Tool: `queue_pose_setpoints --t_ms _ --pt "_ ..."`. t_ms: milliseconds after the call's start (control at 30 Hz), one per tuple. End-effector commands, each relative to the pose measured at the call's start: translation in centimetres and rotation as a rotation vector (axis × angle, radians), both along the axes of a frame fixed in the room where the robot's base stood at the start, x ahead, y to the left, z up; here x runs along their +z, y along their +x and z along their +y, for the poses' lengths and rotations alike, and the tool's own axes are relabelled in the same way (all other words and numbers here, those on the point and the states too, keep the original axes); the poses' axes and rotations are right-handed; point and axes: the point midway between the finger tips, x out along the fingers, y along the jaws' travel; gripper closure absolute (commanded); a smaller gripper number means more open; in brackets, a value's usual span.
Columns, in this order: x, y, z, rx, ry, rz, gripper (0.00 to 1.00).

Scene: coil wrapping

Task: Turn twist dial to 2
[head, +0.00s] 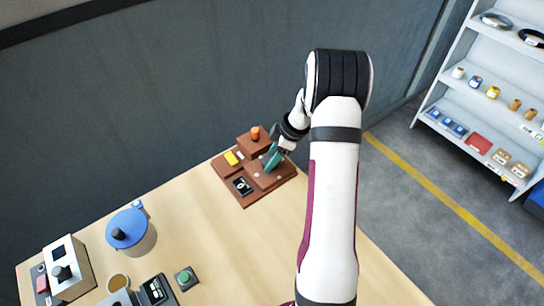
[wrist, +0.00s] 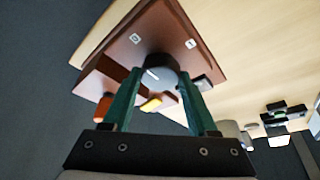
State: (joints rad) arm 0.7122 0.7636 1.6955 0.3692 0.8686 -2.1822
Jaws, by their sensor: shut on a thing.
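The dark round twist dial (wrist: 158,76) sits on a brown wooden board, with a white pointer line on its top face. Small labels lie on the board beyond it, one at upper left (wrist: 135,38) and one at upper right (wrist: 190,43); their characters are too small to read surely. My gripper (wrist: 158,82) has its green fingers on either side of the dial and is shut on it. In the head view, my gripper (head: 271,159) reaches down onto the brown board (head: 258,197), and the dial is hidden there by the fingers.
The board also carries an orange knob (head: 255,132), a yellow block (head: 231,158) and a black square plate (head: 242,186). A blue-lidded pot (head: 127,228), a green button box (head: 186,278) and a grey device (head: 155,289) stand at left. The tabletop's middle is clear.

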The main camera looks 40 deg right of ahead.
Motion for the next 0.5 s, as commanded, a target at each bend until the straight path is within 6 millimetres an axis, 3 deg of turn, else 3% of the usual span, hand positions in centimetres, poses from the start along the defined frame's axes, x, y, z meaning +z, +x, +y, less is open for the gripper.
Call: queue_pose_setpoints --t_ms 67,500 --pt "0.02 -0.01 -0.01 0.000 0.000 0.000 0.97" --pt "0.06 -0.09 0.11 -0.124 0.000 0.000 0.97"
